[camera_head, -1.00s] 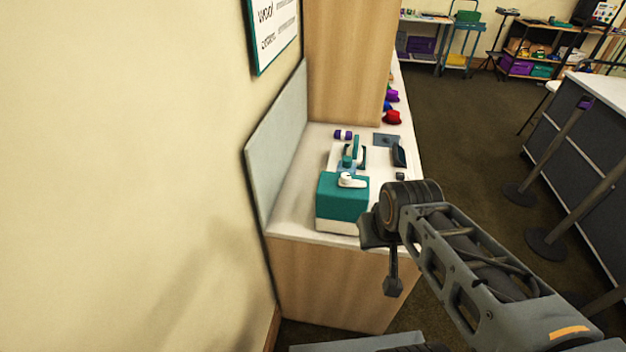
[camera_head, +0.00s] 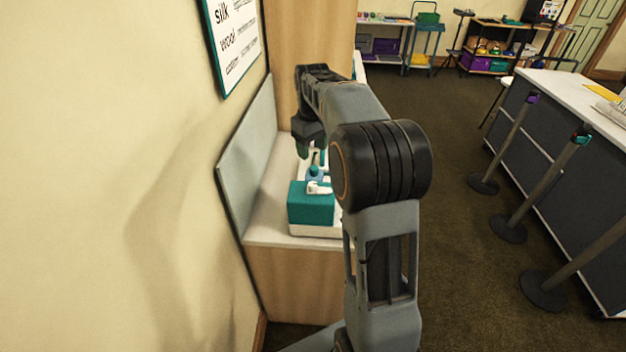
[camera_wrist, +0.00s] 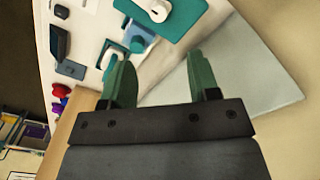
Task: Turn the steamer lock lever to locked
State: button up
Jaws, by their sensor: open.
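The steamer (camera_head: 311,208) is a teal box on a white base at the near end of the white counter. Its white lever (camera_head: 318,188) lies on top, partly covered by my arm. In the wrist view the teal body (camera_wrist: 183,20) is cut by the top edge, with the white lever (camera_wrist: 157,10) on it. I cannot read the lever's setting. My gripper (camera_wrist: 161,78) is open and empty, its two green fingers spread wide. In the head view it hangs over the counter, beyond the steamer, pointing down. It appears apart from the lever.
A grey panel (camera_head: 248,160) stands along the wall side, close to my gripper. A wooden cabinet (camera_head: 308,35) rises behind. Small teal and dark items lie beyond the steamer, mostly hidden by my arm. Barrier posts (camera_head: 515,140) stand right; the floor between is clear.

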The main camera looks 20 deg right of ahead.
aim_at(313, 184)
notch_tip(313, 184, down, 14)
jog(key=shift+w+d+r+p, duration=0.1)
jog(key=shift+d+r+p, duration=0.1)
jog(key=shift+p, duration=0.4)
jog(key=c, duration=0.9)
